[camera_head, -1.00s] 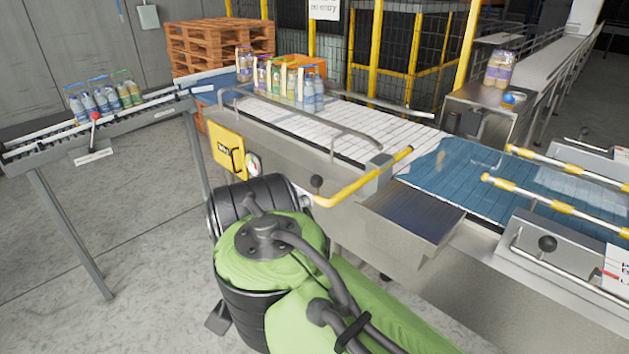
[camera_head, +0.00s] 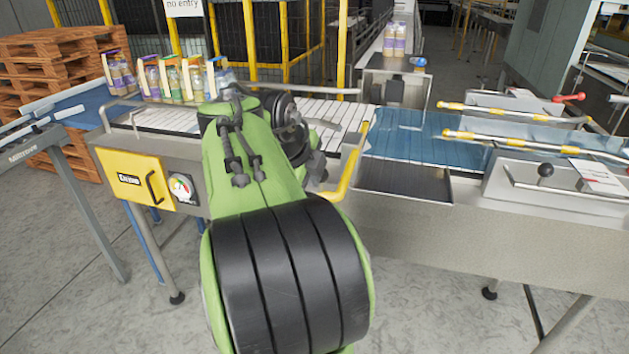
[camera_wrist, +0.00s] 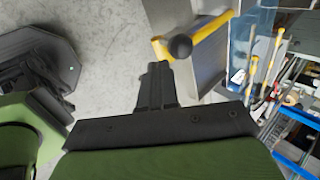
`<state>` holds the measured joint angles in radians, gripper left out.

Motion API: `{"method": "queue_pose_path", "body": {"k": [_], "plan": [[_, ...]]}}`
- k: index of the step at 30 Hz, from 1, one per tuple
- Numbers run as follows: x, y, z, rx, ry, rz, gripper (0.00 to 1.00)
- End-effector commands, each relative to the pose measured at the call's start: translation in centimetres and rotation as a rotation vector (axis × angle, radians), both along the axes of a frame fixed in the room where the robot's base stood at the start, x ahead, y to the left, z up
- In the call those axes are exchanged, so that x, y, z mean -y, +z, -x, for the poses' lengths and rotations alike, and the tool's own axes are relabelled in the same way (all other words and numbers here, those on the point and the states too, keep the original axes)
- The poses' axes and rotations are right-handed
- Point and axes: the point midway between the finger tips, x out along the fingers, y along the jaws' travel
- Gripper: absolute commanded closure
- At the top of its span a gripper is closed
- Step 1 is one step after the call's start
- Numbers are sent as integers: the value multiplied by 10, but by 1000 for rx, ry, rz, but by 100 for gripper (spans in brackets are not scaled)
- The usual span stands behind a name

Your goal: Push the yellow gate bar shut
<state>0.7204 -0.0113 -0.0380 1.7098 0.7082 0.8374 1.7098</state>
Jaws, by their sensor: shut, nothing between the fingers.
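The yellow gate bar (camera_head: 349,170) sticks out from the conveyor's front side, swung outward from its grey post beside the blue belt. In the wrist view the bar (camera_wrist: 207,29) runs in from the upper right, with a black ball knob (camera_wrist: 180,46) near its free end. My gripper (camera_wrist: 158,68) is shut and empty. Its fingertips are close to the bar's free end, beside the knob; I cannot tell whether they touch. In the head view my arm hides most of the gripper and the knob.
The white-slatted conveyor (camera_head: 340,113) leads to a blue belt (camera_head: 420,145). Several bottle packs (camera_head: 165,77) stand on the conveyor's left part. A metal tray (camera_head: 405,182) lies right of the bar. A yellow panel (camera_head: 128,178) is on the conveyor's front. Open floor lies in front.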

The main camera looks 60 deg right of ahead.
Motion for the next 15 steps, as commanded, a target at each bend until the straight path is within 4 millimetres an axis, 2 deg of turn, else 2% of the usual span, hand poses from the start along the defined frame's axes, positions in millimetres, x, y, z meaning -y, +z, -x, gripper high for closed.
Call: {"method": "queue_pose_path", "body": {"k": [3,6,15], "plan": [[16,-4,0,-1,-1,-1,100],[22,-6,0,0,2,0,100],[23,-6,-1,0,3,1,100]]}}
